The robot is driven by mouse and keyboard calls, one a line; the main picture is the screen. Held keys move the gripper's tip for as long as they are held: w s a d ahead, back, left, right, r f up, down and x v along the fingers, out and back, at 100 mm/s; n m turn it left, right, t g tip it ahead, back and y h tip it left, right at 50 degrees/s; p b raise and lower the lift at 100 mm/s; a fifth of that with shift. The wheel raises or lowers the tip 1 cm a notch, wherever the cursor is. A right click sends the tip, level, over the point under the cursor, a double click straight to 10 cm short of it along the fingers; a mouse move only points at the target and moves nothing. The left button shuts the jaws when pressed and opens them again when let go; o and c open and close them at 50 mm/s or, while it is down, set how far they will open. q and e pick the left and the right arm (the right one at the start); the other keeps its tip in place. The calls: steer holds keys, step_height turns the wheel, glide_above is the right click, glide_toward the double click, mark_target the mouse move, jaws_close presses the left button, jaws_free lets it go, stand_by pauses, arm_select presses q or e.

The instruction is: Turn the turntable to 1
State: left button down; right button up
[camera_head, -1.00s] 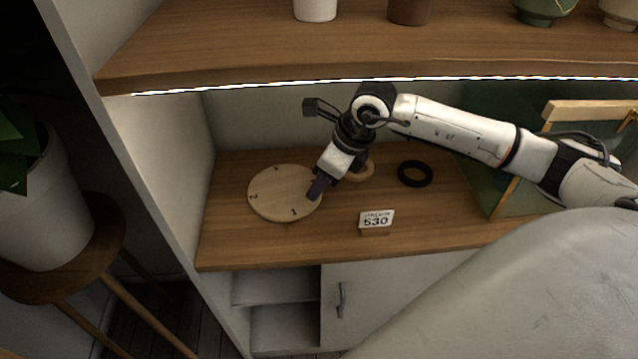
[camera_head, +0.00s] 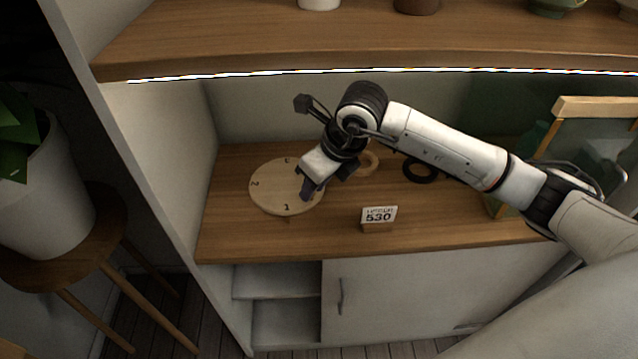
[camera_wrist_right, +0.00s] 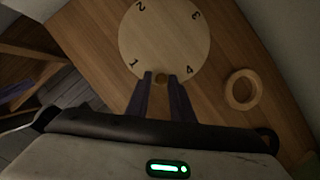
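The turntable (camera_head: 268,202) is a round pale wooden disc with numbers on its rim, lying on the cabinet counter. In the head view the 1 is at the front, the 2 at the left and the 3 at the back; the 4 is hidden by my arm. My right gripper (camera_head: 306,192) reaches down over the disc's right part. My left gripper is not in view.
A small sign reading 530 (camera_head: 379,215) stands right of the disc. A wooden ring (camera_wrist_right: 243,90) and a black ring (camera_head: 420,172) lie behind it. A wood-framed panel (camera_head: 596,107) stands at the right. A shelf (camera_head: 300,45) hangs above.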

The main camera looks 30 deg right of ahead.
steer(key=shift+o, duration=1.2)
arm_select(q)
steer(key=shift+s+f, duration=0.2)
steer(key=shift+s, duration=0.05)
arm_select(e)
steer(key=shift+r, duration=0.15)
arm_select(q)
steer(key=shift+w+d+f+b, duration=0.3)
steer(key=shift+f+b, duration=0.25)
steer(key=shift+b, duration=0.7)
arm_select(e)
steer(key=s+d+r, duration=0.2)
steer(key=s, duration=0.4)
steer(key=s+d+r, duration=0.2)
steer(key=s+d, duration=0.1)
steer(key=s, duration=0.4)
steer(key=shift+r, duration=0.15)
steer(key=shift+d, duration=0.1)
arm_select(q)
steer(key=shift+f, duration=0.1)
